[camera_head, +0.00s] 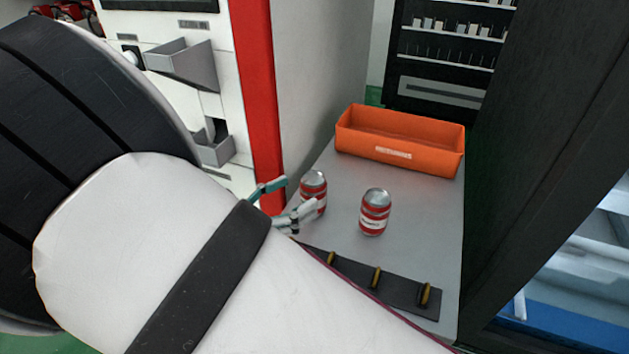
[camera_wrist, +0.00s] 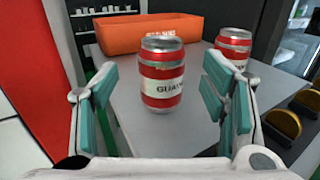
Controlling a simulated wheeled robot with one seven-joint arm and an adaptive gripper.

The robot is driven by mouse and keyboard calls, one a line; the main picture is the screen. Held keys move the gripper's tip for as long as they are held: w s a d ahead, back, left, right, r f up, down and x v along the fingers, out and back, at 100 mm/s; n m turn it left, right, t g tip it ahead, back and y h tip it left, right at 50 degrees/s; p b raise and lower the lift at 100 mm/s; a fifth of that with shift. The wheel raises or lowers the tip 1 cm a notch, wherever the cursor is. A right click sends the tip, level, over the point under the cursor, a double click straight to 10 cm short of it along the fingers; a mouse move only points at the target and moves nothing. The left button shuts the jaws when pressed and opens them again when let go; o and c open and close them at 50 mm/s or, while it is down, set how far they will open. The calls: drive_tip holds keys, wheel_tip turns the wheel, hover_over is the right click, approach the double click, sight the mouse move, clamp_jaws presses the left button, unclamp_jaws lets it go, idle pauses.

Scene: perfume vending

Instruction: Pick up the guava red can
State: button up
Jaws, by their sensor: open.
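Two red cans with silver tops and white label bands stand upright on a grey table. The guava red can (camera_wrist: 162,76), with "GUA" readable on its label, stands ahead of my gripper (camera_wrist: 160,115) in the wrist view, between the lines of the two fingers. In the head view this left can (camera_head: 316,187) is partly hidden by a finger. My gripper (camera_head: 282,203) is open and empty, its fingers close to the can. The other red can (camera_head: 374,212) stands to its right; in the wrist view it (camera_wrist: 234,45) is partly behind the right finger.
An orange bin (camera_head: 400,140) stands at the table's far end. A dark strip with several brass pegs (camera_head: 376,276) lies at the near edge of the table (camera_head: 420,240). A white and red machine (camera_head: 258,90) stands left; a dark cabinet (camera_head: 545,130) stands right.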

sight(302, 190)
drive_tip(key=b+x, duration=0.1)
drive_tip(key=x, duration=0.4)
drive_tip(key=shift+d+r, duration=0.1)
drive_tip(key=shift+r, duration=0.1)
drive_tip(key=c, duration=1.4)
drive_tip(key=shift+r, duration=0.15)
